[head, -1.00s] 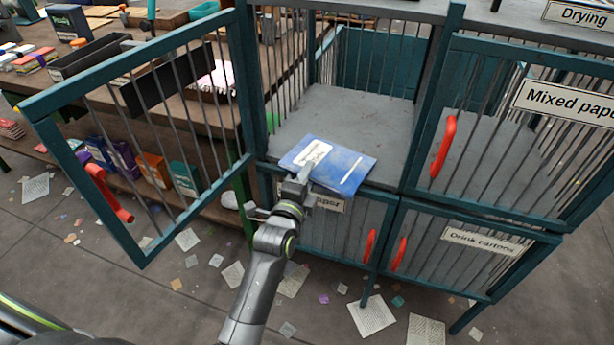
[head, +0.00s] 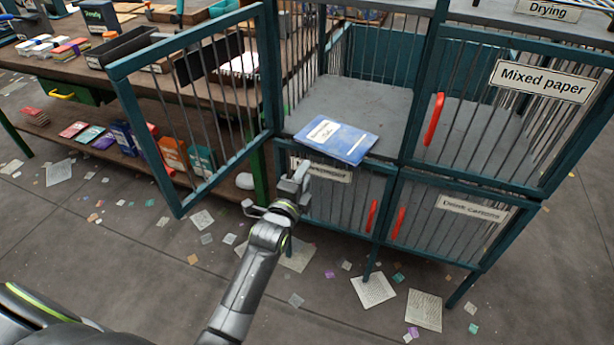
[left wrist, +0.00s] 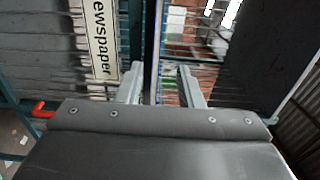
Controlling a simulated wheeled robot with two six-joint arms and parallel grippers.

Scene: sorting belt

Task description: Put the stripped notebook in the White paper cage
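A blue notebook (head: 337,140) with a pale label lies flat on the grey floor of the upper left cage (head: 372,98), close to its front edge. The cage door (head: 200,110) stands open to the left, and its sign faces away, so I cannot read it. My left gripper (head: 293,190) is open and empty, below and in front of the notebook and apart from it. In the left wrist view its two fingers (left wrist: 160,88) stand apart with nothing gripped. My right gripper is not in view.
The Mixed paper cage (head: 515,125) is shut at right. Below are a cage whose sign reads "ewspaper" in the left wrist view (left wrist: 100,40) and the Drink cartons cage (head: 450,225). A wooden bench (head: 75,95) stands behind the open door. Loose papers (head: 373,290) litter the floor.

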